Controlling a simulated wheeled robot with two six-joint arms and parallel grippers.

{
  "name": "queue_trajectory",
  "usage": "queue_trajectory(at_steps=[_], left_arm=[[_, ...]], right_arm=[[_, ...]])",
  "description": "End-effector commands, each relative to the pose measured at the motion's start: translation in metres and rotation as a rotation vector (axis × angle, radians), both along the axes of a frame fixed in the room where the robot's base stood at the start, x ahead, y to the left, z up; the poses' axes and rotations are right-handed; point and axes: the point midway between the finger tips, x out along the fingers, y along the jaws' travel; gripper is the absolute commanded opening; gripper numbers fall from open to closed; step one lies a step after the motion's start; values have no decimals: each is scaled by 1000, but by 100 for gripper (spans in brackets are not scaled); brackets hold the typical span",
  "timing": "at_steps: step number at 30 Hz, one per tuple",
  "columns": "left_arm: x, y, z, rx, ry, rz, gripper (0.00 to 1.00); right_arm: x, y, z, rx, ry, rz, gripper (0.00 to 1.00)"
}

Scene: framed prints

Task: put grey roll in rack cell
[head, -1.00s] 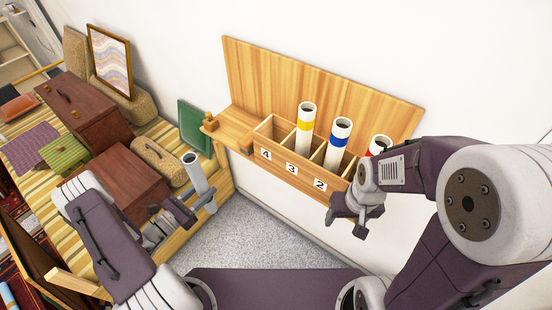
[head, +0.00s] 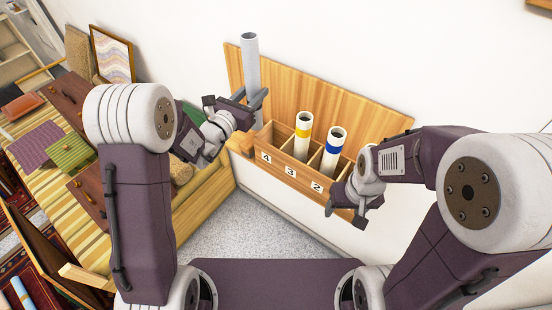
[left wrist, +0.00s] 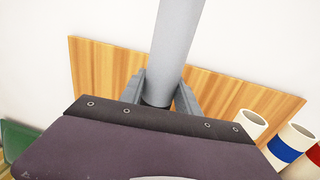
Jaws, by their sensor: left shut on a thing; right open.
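The grey roll (head: 250,62) is upright, held in my left gripper (head: 252,100) over the left end of the wooden rack (head: 277,170). It also shows in the left wrist view (left wrist: 176,42), between the two fingers. The rack has cells labelled 4, 3 and 2 from left to right. A roll with a yellow band (head: 303,132) stands in cell 3, and one with a blue band (head: 333,150) in cell 2. What shows of cell 4 looks empty. My right gripper (head: 345,206) is open and empty at the rack's front right, hiding that end.
A roll with a red band (left wrist: 315,155) shows at the right edge of the left wrist view. A wooden back panel (head: 350,100) rises behind the rack. A striped bench (head: 205,205) with boxes and cushions lies left. Grey floor is clear between them.

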Motion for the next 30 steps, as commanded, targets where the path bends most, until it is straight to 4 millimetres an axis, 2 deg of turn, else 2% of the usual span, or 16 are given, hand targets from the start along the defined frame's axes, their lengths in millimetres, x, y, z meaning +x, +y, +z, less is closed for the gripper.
queue_trajectory(at_steps=[1, 4, 11, 12, 21, 27, 30], left_arm=[[-3, -13, 12, 0, -4, -24, 0], [-9, -32, 25, 1, -3, -63, 0], [-22, -68, 39, 1, 0, -138, 0], [-21, -66, 21, 0, 4, -132, 0], [-21, -64, -29, 1, 3, -130, 0], [-21, -64, -34, 1, 0, -130, 0], [-21, -64, -52, 1, 6, -130, 0]], right_arm=[[0, 0, 3, 0, 0, 0, 64], [0, 0, 6, 0, 0, 0, 64], [0, 0, 11, 0, 0, 0, 64], [0, 0, 1, 0, 0, 0, 64], [0, 0, -20, 0, 0, 0, 64], [0, 0, -20, 0, 0, 0, 64], [0, 0, -20, 0, 0, 0, 64]])
